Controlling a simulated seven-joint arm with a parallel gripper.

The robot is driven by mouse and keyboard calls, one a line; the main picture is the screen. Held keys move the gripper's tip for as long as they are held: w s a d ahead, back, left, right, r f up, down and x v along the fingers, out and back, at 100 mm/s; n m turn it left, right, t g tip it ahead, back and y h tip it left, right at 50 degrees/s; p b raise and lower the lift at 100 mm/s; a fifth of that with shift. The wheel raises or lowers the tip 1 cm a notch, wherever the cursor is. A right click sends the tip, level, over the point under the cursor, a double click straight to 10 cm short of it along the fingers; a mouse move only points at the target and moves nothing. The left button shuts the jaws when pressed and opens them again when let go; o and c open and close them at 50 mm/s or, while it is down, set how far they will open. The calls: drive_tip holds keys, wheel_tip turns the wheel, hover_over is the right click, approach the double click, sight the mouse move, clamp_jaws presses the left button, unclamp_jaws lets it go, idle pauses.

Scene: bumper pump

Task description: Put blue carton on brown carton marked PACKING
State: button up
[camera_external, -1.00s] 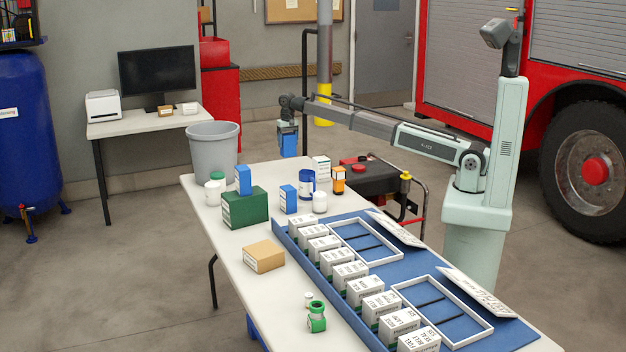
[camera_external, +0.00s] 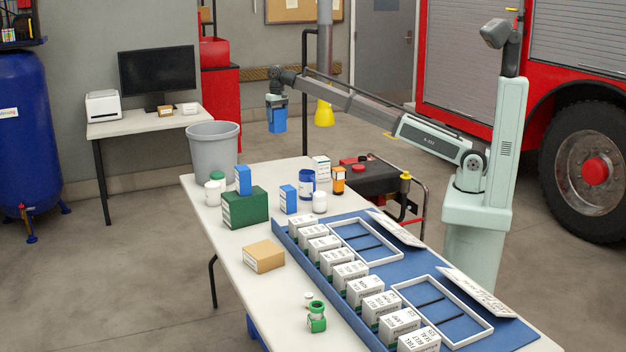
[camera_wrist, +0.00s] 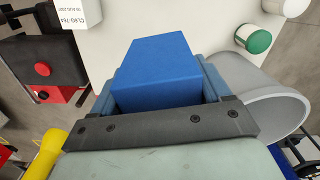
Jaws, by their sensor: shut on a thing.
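A blue carton (camera_external: 277,121) is in my gripper (camera_external: 276,104), held in the air above the far end of the white table. In the wrist view the blue carton (camera_wrist: 158,72) sits between the two jaws of my gripper (camera_wrist: 157,95). A brown carton (camera_external: 264,257) lies on the table's left side, nearer the camera. Its marking is too small to read. A blue and white carton (camera_external: 243,180) stands on a green carton (camera_external: 245,208), and another blue carton (camera_external: 289,199) stands to the right of it.
Blue and orange containers stand at the back of the table. A blue tray (camera_external: 372,212) with several white boxes fills the right side. Bare table (camera_external: 240,285) surrounds the brown carton.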

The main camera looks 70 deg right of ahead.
drive_tip(key=a+n, duration=0.4)
drive_tip(key=a, duration=1.4)
drive_tip(key=n, duration=1.1)
hover_over(263, 249)
drive_tip(key=shift+f, duration=10.55)
drive_tip(key=shift+f, duration=0.15)
drive_tip(key=o, duration=1.1)
